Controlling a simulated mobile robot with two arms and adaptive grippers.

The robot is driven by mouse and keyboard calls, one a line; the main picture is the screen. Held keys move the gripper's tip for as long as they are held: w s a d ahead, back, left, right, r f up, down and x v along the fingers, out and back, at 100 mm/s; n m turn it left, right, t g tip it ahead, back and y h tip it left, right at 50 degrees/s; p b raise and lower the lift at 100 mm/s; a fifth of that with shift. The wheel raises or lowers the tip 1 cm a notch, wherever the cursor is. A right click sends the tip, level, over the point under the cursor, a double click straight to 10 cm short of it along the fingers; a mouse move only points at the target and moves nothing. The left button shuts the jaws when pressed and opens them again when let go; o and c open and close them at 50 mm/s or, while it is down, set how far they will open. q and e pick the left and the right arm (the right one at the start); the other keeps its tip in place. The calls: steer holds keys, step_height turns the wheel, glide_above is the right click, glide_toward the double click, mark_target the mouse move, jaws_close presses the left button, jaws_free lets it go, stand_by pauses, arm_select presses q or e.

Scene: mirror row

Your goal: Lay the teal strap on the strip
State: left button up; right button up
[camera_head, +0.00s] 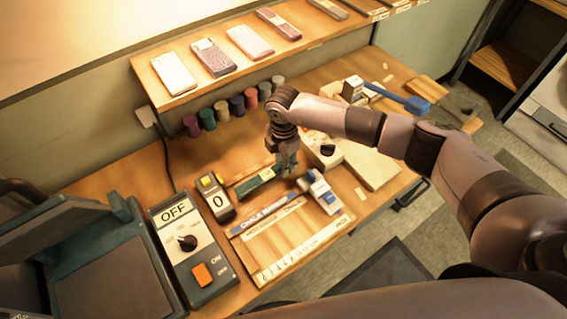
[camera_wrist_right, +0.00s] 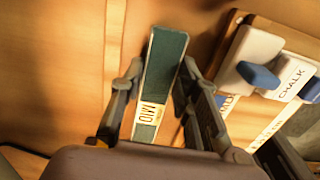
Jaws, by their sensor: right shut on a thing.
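The teal strap (camera_head: 255,182) is a flat dark-teal bar with a pale edge and a yellow-and-white label. My right gripper (camera_head: 287,166) is shut on it, low over the wooden desk. In the right wrist view the strap (camera_wrist_right: 167,58) stands lengthwise between the two fingers of the gripper (camera_wrist_right: 158,88). A pale narrow strip (camera_wrist_right: 114,45) on the wood runs beside the strap, to its left, in that view. I cannot tell whether the strap touches the wood. My left gripper is not in view.
A wooden board (camera_head: 290,238) with labelled strips and a white-and-blue chalk box (camera_head: 322,190) lies close by. A switch box marked OFF (camera_head: 188,245) and a device showing 0 (camera_head: 217,198) stand left.

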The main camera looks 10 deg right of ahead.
step_height(320, 180, down, 2)
steer(key=shift+f, duration=0.1)
steer(key=shift+f, duration=0.1)
steer(key=o, duration=1.2)
steer(key=shift+c, duration=0.2)
steer(key=shift+r, duration=0.35)
step_height(320, 180, up, 12)
steer(key=b, duration=0.2)
steer(key=shift+f, duration=0.2)
